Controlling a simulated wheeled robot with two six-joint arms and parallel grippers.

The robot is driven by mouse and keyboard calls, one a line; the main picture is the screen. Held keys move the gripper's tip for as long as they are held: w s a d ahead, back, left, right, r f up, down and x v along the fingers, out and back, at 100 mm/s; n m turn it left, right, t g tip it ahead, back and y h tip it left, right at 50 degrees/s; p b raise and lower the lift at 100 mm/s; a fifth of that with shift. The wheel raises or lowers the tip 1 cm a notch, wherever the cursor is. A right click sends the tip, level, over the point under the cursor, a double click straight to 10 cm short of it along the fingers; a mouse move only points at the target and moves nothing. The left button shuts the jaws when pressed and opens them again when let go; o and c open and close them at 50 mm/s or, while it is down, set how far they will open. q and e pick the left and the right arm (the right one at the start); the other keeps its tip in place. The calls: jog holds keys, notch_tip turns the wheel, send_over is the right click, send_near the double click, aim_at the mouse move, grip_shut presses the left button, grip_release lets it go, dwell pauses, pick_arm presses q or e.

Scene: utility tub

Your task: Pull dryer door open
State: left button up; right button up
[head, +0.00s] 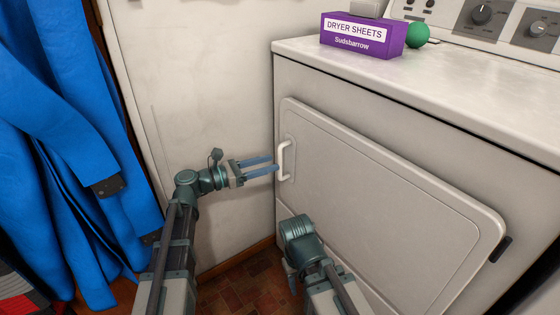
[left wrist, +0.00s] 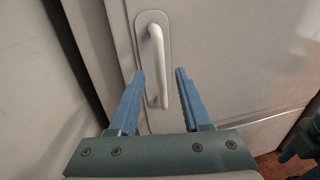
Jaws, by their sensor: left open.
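The white dryer has a closed front door (head: 390,195) with rounded corners. A white loop handle (head: 285,160) stands upright at the door's left edge. My left gripper (head: 276,164) is open and empty just left of the handle in the head view. In the left wrist view the handle (left wrist: 157,62) shows ahead, and its lower end lies between the two blue fingers (left wrist: 160,76). I see no clear contact with it. My right arm's wrist (head: 303,240) is low in front of the door; its fingers are hidden.
A purple dryer sheets box (head: 362,36) and a green ball (head: 417,34) sit on the dryer top. Blue cloth (head: 70,130) hangs at the left. A pale wall (head: 200,90) is behind my left arm. Brick-coloured floor (head: 245,282) shows below.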

aim_at(280, 176)
pick_arm(q)
jog(key=shift+x, duration=2.25)
grip_shut()
